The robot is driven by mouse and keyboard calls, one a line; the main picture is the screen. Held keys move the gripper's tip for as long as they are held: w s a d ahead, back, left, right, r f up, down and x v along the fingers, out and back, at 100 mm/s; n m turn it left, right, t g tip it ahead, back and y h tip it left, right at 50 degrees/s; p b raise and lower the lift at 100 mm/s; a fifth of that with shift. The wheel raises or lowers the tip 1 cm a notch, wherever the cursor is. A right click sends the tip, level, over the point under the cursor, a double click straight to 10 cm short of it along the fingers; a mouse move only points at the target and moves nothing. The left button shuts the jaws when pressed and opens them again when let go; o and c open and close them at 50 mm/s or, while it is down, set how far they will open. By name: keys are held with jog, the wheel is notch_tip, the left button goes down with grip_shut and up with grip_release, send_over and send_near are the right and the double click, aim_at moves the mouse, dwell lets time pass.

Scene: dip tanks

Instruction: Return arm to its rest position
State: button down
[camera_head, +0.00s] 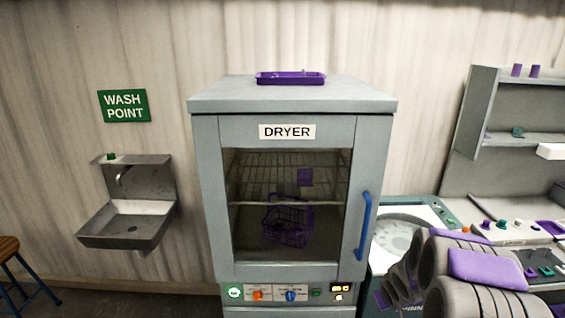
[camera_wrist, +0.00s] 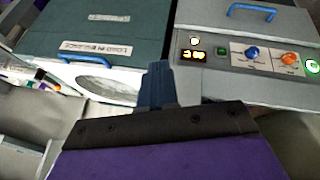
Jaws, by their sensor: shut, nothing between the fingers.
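My arm reaches into the lower right of the head view, with grey ribbed segments and a purple cover (camera_head: 485,267). In the wrist view my gripper (camera_wrist: 157,85) shows as dark fingers, shut together with nothing held between them. A black bracket and a purple plate of mine fill the bottom of that view. The gripper touches nothing that I can make out. In the head view I cannot clearly tell the fingertips from the arm.
The dryer (camera_head: 205,200) stands ahead, door closed, a purple basket (camera_head: 287,222) inside and a purple tray (camera_head: 290,78) on top. A sink (camera_head: 130,222) and stool (camera_head: 10,250) are left. A machine with a round window (camera_head: 405,232) and shelves (camera_head: 478,110) are right.

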jog(key=s+a+r+m+g, duration=0.15)
jog(key=s+a+r, duration=0.3)
jog(key=s, duration=0.45)
jog(key=s+a+r+g, duration=0.2)
jog(key=s+a+r, duration=0.1)
jog(key=s+r, duration=0.4)
jog(key=s+a+r+g, duration=0.1)
jog(key=s+a, duration=0.2)
jog(key=s, duration=0.5)
jog(key=s+a+r+g+y, duration=0.1)
jog(key=s+a, duration=0.2)
jog(key=s, duration=0.5)
jog(key=s+a+r+g+b, duration=0.1)
jog(key=s+a, duration=0.3)
jog(key=s, duration=0.4)
jog(key=shift+s+m+g+y, duration=0.2)
jog(key=shift+m+g+y, duration=0.2)
jog(key=shift+g, duration=0.15)
jog(key=shift+d+r, duration=0.1)
jog(key=shift+d, duration=0.25)
